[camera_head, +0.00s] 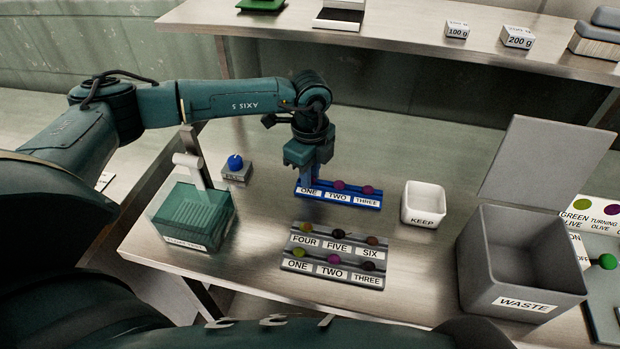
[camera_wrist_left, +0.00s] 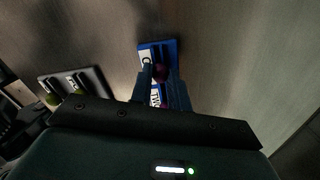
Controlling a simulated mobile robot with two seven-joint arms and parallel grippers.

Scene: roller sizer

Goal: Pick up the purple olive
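My left gripper (camera_head: 309,186) points down over the ONE end of the blue rack (camera_head: 345,200). In the left wrist view its fingers (camera_wrist_left: 160,82) look apart, with a dark reddish-purple olive (camera_wrist_left: 160,72) between or just below them; contact is unclear. That olive is hidden behind the gripper in the head view. Magenta-purple olives sit at TWO (camera_head: 339,185) and THREE (camera_head: 368,190) of the blue rack. The grey rack (camera_head: 322,276) in front holds several olives, including a magenta one (camera_head: 334,259) at its lower TWO. My right gripper is not in view.
A white KEEP bin (camera_head: 424,204) stands right of the blue rack. A large grey WASTE bin (camera_head: 482,272) is farther right. A green-glass container (camera_head: 190,218) and a blue-button box (camera_head: 236,169) stand left. Bare table lies between the racks and KEEP bin.

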